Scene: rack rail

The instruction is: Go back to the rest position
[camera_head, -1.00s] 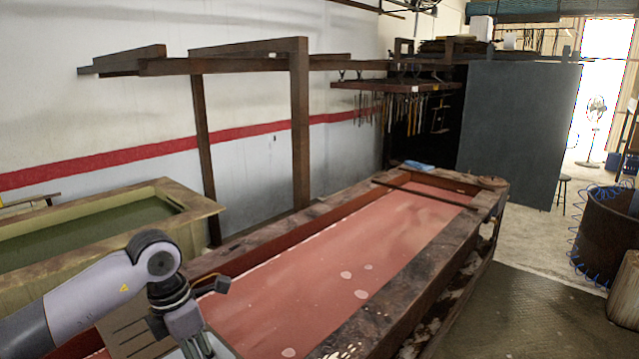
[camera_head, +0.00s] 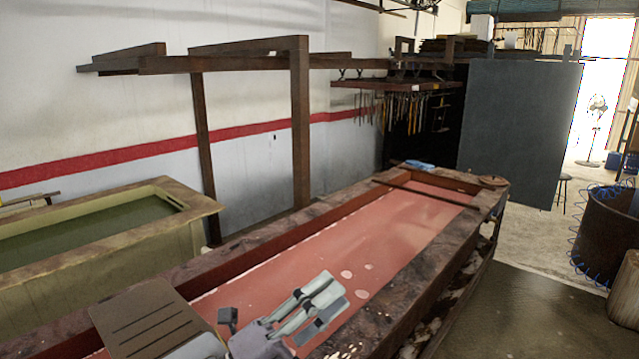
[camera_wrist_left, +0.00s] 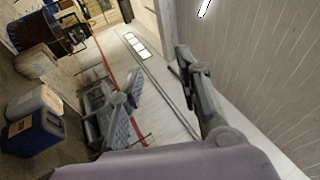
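My left gripper (camera_head: 325,300) is at the bottom middle of the head view, in front of the pink-red liquid of the long tank. In the left wrist view its two fingers (camera_wrist_left: 155,85) stand apart with nothing between them, so it is open and empty. It holds nothing in the head view either. My right gripper is in neither view.
The long tank (camera_head: 400,315) with a dark, stained rim fills the middle. A slotted brown panel (camera_head: 150,325) lies at its near left. A tank of green liquid (camera_head: 190,212), a rusty overhead frame (camera_head: 300,130) and a dark grey panel (camera_head: 515,130) stand around it.

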